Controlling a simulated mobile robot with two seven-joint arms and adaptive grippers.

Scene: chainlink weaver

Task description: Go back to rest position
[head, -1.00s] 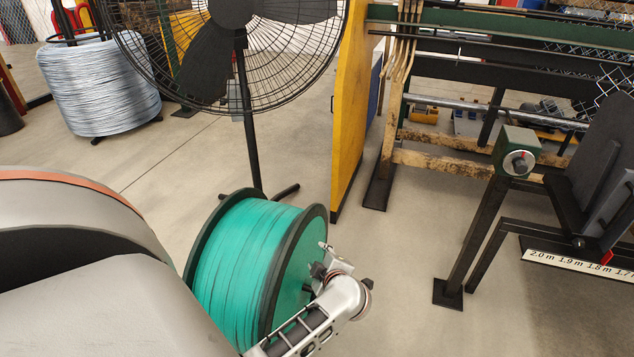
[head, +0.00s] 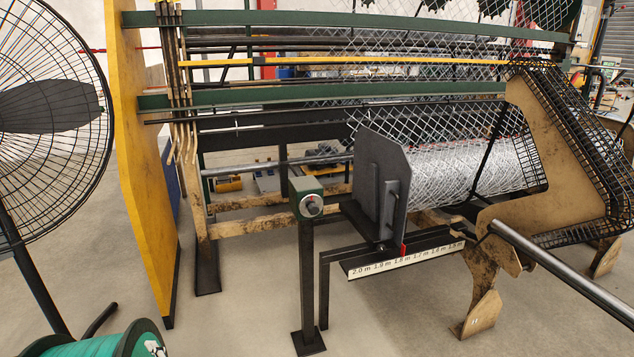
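The task names no object, only my arms. Only a small light-grey tip of what looks like my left gripper (head: 155,347) shows in the head view, at the bottom left edge. It is in front of the side of the teal spool (head: 95,347). Its fingers and the rest of that arm are cut off by the frame, so I cannot tell whether it is open or touching the spool. My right gripper is not in view.
A black fan (head: 45,110) stands at the left. A yellow panel (head: 145,150) borders the chainlink machine, with its mesh roll (head: 470,170). A green box on a post (head: 307,200) and a measuring scale (head: 405,262) stand in front. Floor is clear at bottom centre.

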